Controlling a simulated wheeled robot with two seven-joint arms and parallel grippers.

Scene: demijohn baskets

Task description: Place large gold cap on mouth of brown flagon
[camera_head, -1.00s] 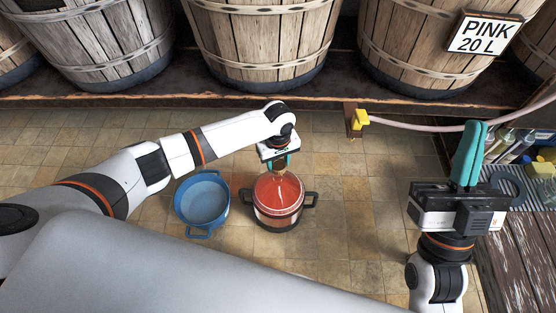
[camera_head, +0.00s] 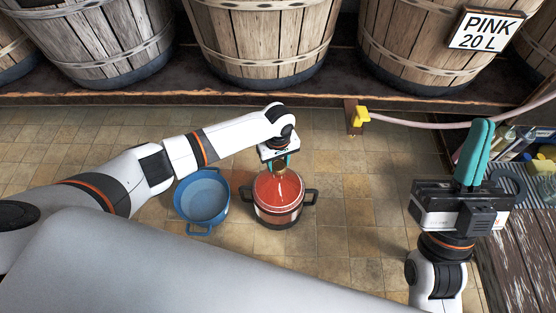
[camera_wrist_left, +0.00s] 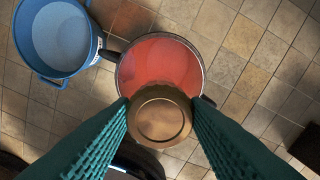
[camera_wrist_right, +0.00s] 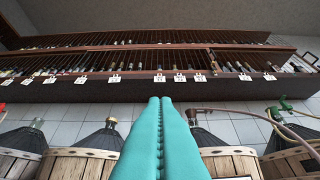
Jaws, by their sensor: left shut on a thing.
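My left gripper (camera_wrist_left: 160,120) is shut on the large gold cap (camera_wrist_left: 160,113), with a green finger on each side of it. In the head view the left gripper (camera_head: 280,162) hangs over a pot of red liquid (camera_head: 278,188), and the cap shows only as a small brownish patch under it. My right gripper (camera_wrist_right: 167,105) has its teal fingers pressed together with nothing between them. It also shows at the right of the head view (camera_head: 478,150), pointing up. I cannot make out the brown flagon in any view.
A blue pot (camera_head: 202,197) stands on the tiled floor left of the red pot. Wooden barrels (camera_head: 262,40) line a shelf behind, with a yellow tap (camera_head: 361,114) and pink hose. A cluttered table (camera_head: 515,240) is at right. The tiles between are clear.

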